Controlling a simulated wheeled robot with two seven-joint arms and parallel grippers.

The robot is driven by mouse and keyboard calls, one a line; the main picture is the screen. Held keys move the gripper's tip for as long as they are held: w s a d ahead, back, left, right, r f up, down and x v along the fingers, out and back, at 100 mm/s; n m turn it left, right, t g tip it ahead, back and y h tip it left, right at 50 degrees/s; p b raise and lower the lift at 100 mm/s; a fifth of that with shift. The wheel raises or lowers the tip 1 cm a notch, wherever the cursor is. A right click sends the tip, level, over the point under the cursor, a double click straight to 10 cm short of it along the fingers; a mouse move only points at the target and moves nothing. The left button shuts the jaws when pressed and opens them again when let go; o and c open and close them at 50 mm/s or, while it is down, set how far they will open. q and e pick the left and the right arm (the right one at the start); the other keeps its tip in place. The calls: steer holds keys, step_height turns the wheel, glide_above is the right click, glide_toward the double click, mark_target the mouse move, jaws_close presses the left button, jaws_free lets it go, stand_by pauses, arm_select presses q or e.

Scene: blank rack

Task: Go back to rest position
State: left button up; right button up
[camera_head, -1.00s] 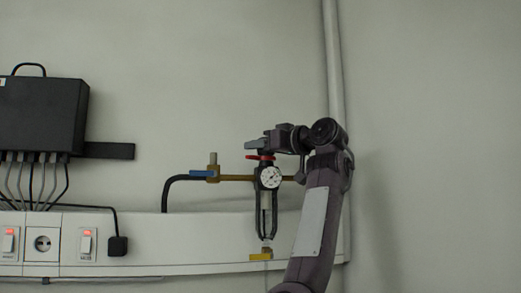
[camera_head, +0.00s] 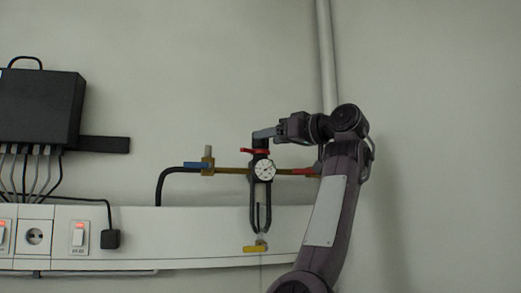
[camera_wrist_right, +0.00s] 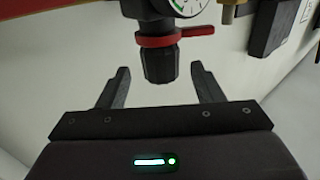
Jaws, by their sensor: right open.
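My right arm reaches up from the bottom right in the head view. Its gripper (camera_head: 265,133) is beside the black top knob (camera_head: 259,141) of the air regulator. In the right wrist view the right gripper (camera_wrist_right: 160,73) is open, its two dark fingers spread. The black knob (camera_wrist_right: 159,64) stands between and just beyond the fingertips, with a visible gap on both sides. A red ring (camera_wrist_right: 158,41) sits on the knob's neck, next to the white dial gauge (camera_head: 264,169). My left gripper is not in view.
A brass pipe with a blue-handled valve (camera_head: 196,165) runs left of the regulator, and a red handle (camera_head: 300,171) lies right. A black box (camera_head: 40,105) with cables hangs left above a white wall trunking (camera_head: 185,238) with sockets. The wall at right is clear.

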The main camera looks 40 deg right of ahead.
steer(key=shift+s+d, duration=0.1)
steer(key=shift+s, duration=0.8)
